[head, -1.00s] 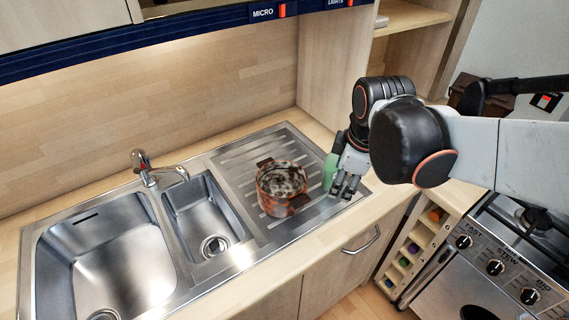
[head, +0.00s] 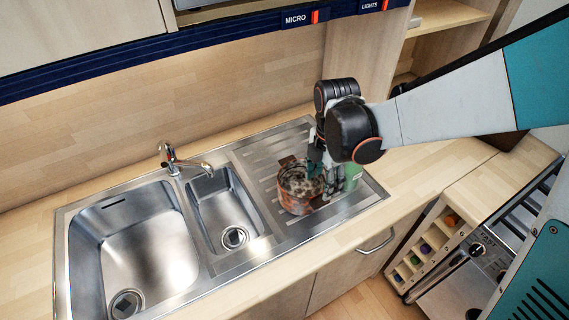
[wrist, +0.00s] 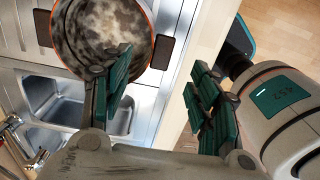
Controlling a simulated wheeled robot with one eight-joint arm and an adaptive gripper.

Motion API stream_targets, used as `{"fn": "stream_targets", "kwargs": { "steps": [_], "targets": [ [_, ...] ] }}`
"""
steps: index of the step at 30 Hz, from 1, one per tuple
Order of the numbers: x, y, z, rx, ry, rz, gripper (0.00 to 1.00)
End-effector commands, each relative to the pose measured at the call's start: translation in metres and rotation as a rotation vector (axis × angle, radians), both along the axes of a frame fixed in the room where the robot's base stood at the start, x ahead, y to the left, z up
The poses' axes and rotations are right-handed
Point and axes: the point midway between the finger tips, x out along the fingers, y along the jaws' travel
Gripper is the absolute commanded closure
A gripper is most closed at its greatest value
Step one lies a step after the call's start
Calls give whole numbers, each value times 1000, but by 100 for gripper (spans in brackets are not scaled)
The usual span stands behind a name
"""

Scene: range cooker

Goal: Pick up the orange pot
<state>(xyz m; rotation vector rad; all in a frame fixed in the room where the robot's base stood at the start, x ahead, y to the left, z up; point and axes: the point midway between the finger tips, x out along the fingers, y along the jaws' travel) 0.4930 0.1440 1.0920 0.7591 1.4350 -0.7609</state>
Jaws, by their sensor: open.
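The orange pot (head: 297,190) stands on the ridged drainboard right of the sink bowls in the head view. Its rim is orange and its inside is mottled grey and brown. In the wrist view the pot (wrist: 85,25) fills the upper left, with a dark handle at its right side. My gripper (head: 325,188) is at the pot's right side, pointing down. In the wrist view my gripper (wrist: 160,95) is open, with one green-padded finger overlapping the pot's interior and the other outside its wall. I cannot tell whether either finger touches the pot.
The tap (head: 172,160) and two sink bowls (head: 130,240) lie to the left. The cooker (head: 470,280) is at the right. The worktop (head: 420,170) right of the drainboard is clear.

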Motion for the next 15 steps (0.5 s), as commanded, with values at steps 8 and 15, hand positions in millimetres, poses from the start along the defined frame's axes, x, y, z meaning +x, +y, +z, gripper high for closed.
{"fn": "stream_targets", "kwargs": {
  "steps": [8, 15],
  "targets": [
    [0, 0, -39, 1, -1, -1, 45],
    [0, 1, -55, 1, -1, -1, 45]
  ]
}}
